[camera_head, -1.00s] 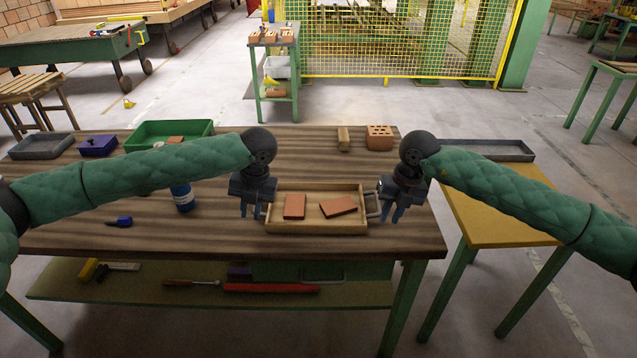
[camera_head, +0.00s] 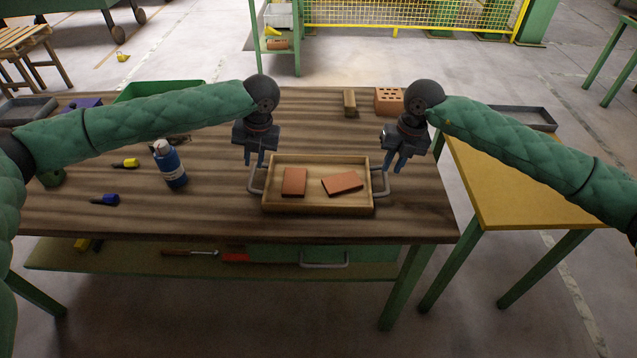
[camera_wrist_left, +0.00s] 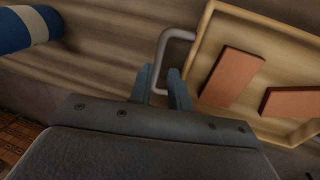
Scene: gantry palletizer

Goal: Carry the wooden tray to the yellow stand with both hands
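The wooden tray (camera_head: 318,208) lies on the striped workbench with two red-brown bricks in it, and has a grey metal handle at each end. My left gripper (camera_head: 254,163) hangs just above the tray's left handle (camera_head: 254,181). In the left wrist view the left gripper (camera_wrist_left: 163,80) has its fingers apart, with the handle (camera_wrist_left: 163,50) close by their tips. My right gripper (camera_head: 395,168) hangs above the right handle (camera_head: 382,186), its fingers apart. The yellow stand (camera_head: 515,185) is a yellow-topped table with green legs, right of the bench.
A grey shallow tray (camera_head: 525,117) sits at the back of the yellow stand; its front part is clear. On the bench are a blue bottle (camera_head: 170,165), two screwdrivers, a wood block (camera_head: 349,102) and a holed brick (camera_head: 389,100). A green crate (camera_head: 160,90) stands behind my left arm.

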